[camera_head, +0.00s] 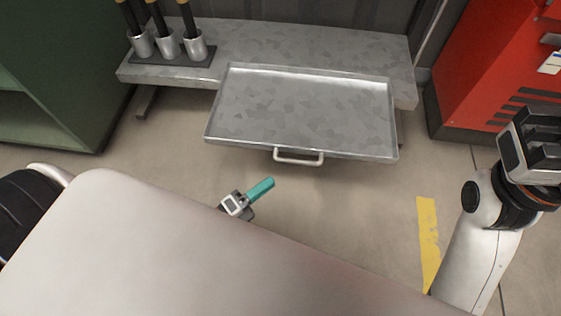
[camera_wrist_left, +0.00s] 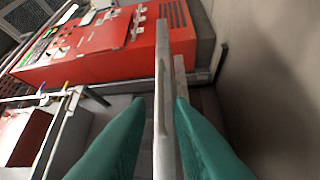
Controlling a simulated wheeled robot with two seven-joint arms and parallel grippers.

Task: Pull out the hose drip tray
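The drip tray (camera_head: 300,108) is a shallow rectangular metal tray. It sticks out from the grey metal bench, with a pale bar handle (camera_head: 298,156) on its front side. My left gripper (camera_head: 264,188) shows teal fingers below and left of the handle, apart from it in the head view. In the left wrist view, the two teal fingers (camera_wrist_left: 158,108) are spread. A long metal edge (camera_wrist_left: 163,90) runs through the gap between them; I cannot tell whether it is tray or handle. My right gripper (camera_head: 535,150) is at the right edge, its fingers unclear.
The bench (camera_head: 300,48) carries several metal cups (camera_head: 168,45) with black nozzles at its left. A green cabinet (camera_head: 60,60) stands at left and a red cabinet (camera_head: 490,70) at right. The floor in front of the tray is clear, with a yellow stripe (camera_head: 428,235).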

